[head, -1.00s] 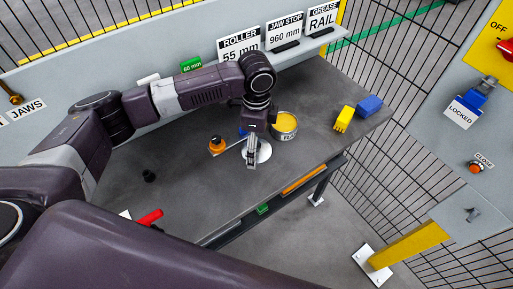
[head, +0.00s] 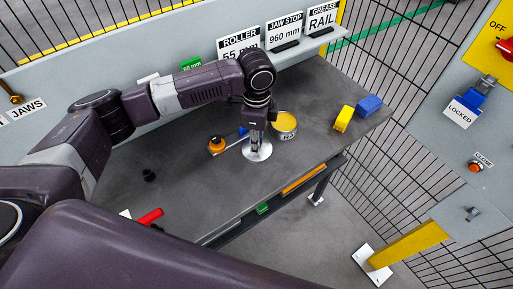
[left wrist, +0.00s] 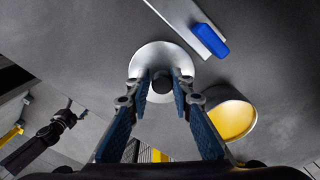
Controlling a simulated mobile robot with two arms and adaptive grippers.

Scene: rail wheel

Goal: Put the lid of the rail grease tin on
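The lid (head: 258,152), a pale round disc with a dark knob, lies flat on the grey bench; it also shows in the left wrist view (left wrist: 150,58). The open grease tin (head: 285,132), filled with yellow grease, stands just behind and right of it; the left wrist view shows it at right (left wrist: 232,120). My left gripper (head: 257,142) points down over the lid. In the left wrist view its fingertips (left wrist: 161,84) stand on either side of the knob, seemingly with small gaps. My right gripper (left wrist: 76,117) shows small and dark at left there; its fingers are unclear.
An orange-topped item (head: 216,144) and a blue-ended tool (left wrist: 211,40) lie close to the lid. A yellow block (head: 343,119) and a blue block (head: 369,105) lie to the right. A red-handled item (head: 149,217) is near the front edge.

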